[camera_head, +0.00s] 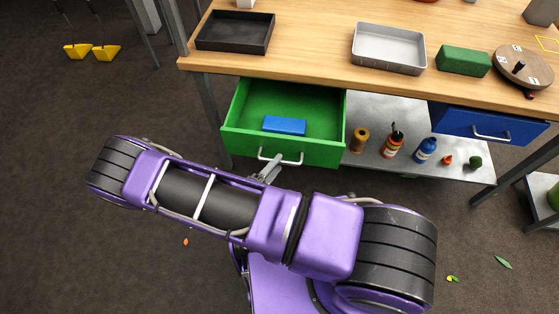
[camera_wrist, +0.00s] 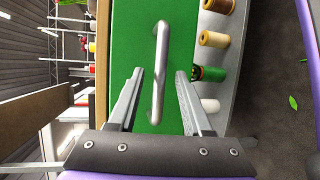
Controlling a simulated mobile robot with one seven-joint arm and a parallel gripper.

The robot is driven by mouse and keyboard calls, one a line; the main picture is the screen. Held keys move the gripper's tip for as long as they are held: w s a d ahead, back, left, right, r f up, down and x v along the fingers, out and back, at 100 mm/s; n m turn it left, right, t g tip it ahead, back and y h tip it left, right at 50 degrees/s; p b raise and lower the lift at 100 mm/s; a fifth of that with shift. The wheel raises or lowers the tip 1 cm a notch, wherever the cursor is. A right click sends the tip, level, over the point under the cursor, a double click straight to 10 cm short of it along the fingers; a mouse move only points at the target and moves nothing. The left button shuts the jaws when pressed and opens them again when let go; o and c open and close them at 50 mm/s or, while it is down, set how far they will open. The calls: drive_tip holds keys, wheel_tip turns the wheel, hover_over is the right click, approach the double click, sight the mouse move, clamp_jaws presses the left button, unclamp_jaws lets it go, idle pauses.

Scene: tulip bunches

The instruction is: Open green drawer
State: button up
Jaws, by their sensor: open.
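The green drawer (camera_head: 238,139) stands pulled out under the left part of the wooden table in the head view. A blue block (camera_head: 284,125) lies inside it. Its silver bar handle (camera_head: 280,158) is on the front panel; the handle also shows in the wrist view (camera_wrist: 159,70), running between my fingers. My gripper (camera_head: 268,170) is at the handle in the head view, partly hidden by my arm. In the wrist view my gripper (camera_wrist: 158,75) is open, one finger on each side of the handle, with gaps on both sides. The green front panel (camera_wrist: 178,30) is behind them.
A closed blue drawer (camera_head: 495,124) is at the right. Bottles (camera_head: 392,143) and spools stand on the grey shelf (camera_head: 375,108) beside the green drawer. A black tray (camera_head: 235,31), a grey tray (camera_head: 388,48) and a green block (camera_head: 463,60) are on the tabletop (camera_head: 310,30).

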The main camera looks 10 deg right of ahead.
drive_tip(key=v, duration=1.4)
drive_tip(key=shift+s+a+r, duration=0.15)
drive_tip(key=shift+s+a, duration=0.1)
drive_tip(key=shift+s, duration=0.05)
